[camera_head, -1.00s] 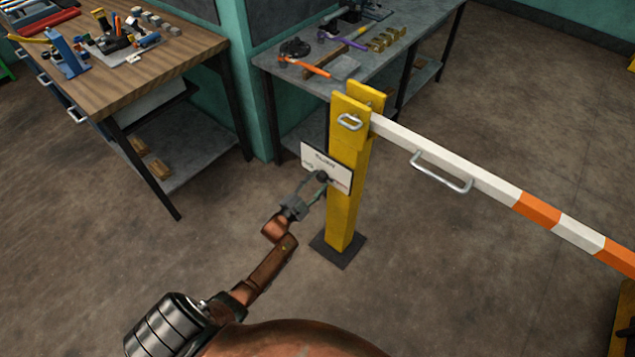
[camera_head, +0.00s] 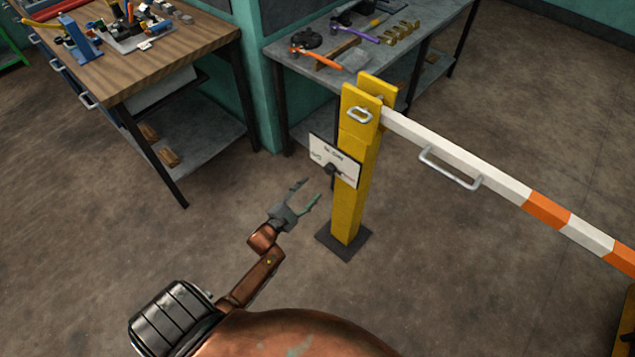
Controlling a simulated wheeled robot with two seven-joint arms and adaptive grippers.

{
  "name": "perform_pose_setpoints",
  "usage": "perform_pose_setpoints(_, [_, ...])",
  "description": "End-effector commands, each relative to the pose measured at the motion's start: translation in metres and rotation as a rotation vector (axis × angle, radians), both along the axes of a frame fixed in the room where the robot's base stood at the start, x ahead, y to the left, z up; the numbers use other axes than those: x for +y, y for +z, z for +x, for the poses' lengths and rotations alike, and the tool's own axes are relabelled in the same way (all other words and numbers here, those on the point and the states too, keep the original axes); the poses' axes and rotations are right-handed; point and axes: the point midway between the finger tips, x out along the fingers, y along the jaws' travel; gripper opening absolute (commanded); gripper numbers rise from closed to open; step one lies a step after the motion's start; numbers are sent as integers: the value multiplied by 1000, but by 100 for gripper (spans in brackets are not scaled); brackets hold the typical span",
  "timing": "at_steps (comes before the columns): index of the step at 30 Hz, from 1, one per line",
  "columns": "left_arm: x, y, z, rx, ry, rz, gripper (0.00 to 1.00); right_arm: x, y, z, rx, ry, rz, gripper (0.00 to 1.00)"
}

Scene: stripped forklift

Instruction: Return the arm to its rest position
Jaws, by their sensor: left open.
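My left gripper (camera_head: 309,192) is open and empty, at the end of my copper-coloured arm (camera_head: 258,270). It is in front of and to the left of the yellow barrier post (camera_head: 357,190), a little below the white sign panel (camera_head: 336,162). A dark knob (camera_head: 331,170) sits on the panel. The fingers appear apart from the knob and the panel. My right gripper is not in view.
A white and orange barrier arm (camera_head: 487,175) with a metal handle (camera_head: 449,170) reaches right from the post. A wooden workbench (camera_head: 150,70) with tools stands at the upper left. A grey bench (camera_head: 345,60) stands behind the post. Brown floor is clear at left.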

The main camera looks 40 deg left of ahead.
Motion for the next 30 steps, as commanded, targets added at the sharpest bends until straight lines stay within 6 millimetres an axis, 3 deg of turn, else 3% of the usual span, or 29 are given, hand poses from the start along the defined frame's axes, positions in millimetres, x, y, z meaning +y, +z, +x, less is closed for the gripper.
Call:
perform_pose_setpoints(6, [0,1,-19,-1,0,1,51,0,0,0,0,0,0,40])
perform_pose_setpoints(24, [1,-1,-20,1,0,-1,51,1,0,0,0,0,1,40])
perform_pose_setpoints(28, [1,-24,-30,58,14,-29,51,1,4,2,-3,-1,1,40])
perform_pose_setpoints(30, [1,-54,-42,128,32,-64,51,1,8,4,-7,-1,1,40])
